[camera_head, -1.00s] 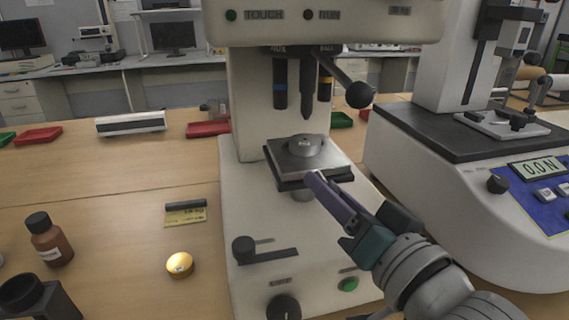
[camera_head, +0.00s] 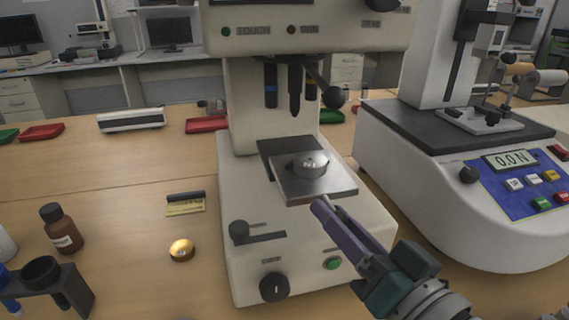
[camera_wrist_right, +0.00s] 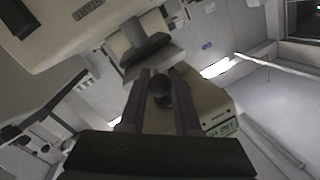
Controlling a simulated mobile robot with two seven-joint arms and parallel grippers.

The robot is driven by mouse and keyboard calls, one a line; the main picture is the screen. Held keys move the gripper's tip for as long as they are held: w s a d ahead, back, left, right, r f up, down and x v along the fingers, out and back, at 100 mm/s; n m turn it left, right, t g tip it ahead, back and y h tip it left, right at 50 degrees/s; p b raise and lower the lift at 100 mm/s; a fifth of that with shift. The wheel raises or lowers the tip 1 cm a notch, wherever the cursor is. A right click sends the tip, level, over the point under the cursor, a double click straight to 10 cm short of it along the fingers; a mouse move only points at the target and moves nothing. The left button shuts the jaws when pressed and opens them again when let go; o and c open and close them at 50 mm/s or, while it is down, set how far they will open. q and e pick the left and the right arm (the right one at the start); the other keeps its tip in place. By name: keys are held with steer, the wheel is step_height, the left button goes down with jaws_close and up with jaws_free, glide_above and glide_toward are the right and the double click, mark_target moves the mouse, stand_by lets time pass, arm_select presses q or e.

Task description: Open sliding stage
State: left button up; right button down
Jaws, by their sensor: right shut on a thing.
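The sliding stage (camera_head: 335,187) is a silver square plate on the cream hardness tester (camera_head: 235,190). It is drawn forward, and its dark base (camera_head: 275,147) is bare behind it. A round metal test block (camera_head: 311,168) sits on the plate. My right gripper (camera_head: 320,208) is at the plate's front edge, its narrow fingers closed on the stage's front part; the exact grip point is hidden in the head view. In the right wrist view a dark round knob (camera_wrist_right: 161,85) shows between the fingers. My left gripper is not in view.
Above the stage hang the turret and a lever with a black ball (camera_head: 334,97). A force tester (camera_head: 400,190) stands at the right. On the table at left are a brown bottle (camera_head: 62,228), a gold disc (camera_head: 181,250) and a black holder (camera_head: 50,277).

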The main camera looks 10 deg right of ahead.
steer(key=shift+s, duration=0.2)
steer(key=shift+w, duration=0.1)
steer(key=c, duration=0.6)
jaws_free()
steer(key=v, duration=1)
steer(key=shift+w, duration=0.1)
